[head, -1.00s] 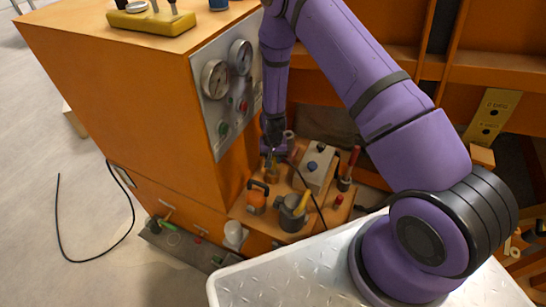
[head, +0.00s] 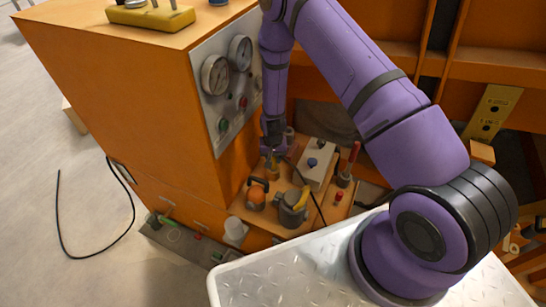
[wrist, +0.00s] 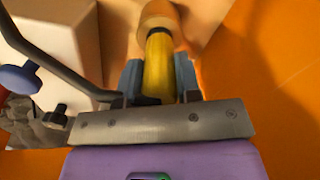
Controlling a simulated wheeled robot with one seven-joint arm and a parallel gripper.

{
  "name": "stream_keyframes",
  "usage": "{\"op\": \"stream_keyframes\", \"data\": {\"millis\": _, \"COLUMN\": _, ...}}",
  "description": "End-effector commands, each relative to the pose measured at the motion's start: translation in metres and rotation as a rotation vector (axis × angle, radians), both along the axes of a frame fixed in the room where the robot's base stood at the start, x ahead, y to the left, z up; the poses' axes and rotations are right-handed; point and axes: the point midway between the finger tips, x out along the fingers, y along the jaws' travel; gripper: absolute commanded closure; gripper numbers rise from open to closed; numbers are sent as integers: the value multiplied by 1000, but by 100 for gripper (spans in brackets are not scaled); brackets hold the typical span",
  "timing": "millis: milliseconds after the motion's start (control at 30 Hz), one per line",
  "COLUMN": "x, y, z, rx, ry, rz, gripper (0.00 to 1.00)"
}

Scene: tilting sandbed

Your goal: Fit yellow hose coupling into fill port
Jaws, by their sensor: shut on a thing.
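My gripper (head: 273,152) hangs low above the small orange shelf, beside the gauge cabinet. In the wrist view my gripper (wrist: 159,78) is shut on the yellow hose coupling (wrist: 159,68), with one blue-grey finger on each side. A tan, rounded cylinder (wrist: 158,14) is in line with the coupling's far end. I cannot tell whether they touch or are one piece. No fill port can be identified with certainty. A yellow plate (head: 491,112) with dark holes is on the orange wall at right, well away from my gripper.
The shelf holds an orange-knobbed part (head: 256,194), a grey pot with a yellow handle (head: 291,208), a pale box with a blue knob (head: 317,165) and a red-handled tool (head: 349,165). The cabinet's gauge panel (head: 228,80) is close left. A black hose (head: 131,200) lies on the floor.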

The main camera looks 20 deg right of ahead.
Motion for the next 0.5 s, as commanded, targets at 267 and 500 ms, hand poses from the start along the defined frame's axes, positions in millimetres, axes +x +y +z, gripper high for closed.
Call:
{"op": "stream_keyframes", "data": {"millis": 267, "x": 0, "y": 0, "z": -1, "rx": 0, "ry": 0, "rz": 0, "gripper": 39}}
{"op": "stream_keyframes", "data": {"millis": 500, "x": 0, "y": 0, "z": 0, "rx": 0, "ry": 0, "rz": 0, "gripper": 39}}
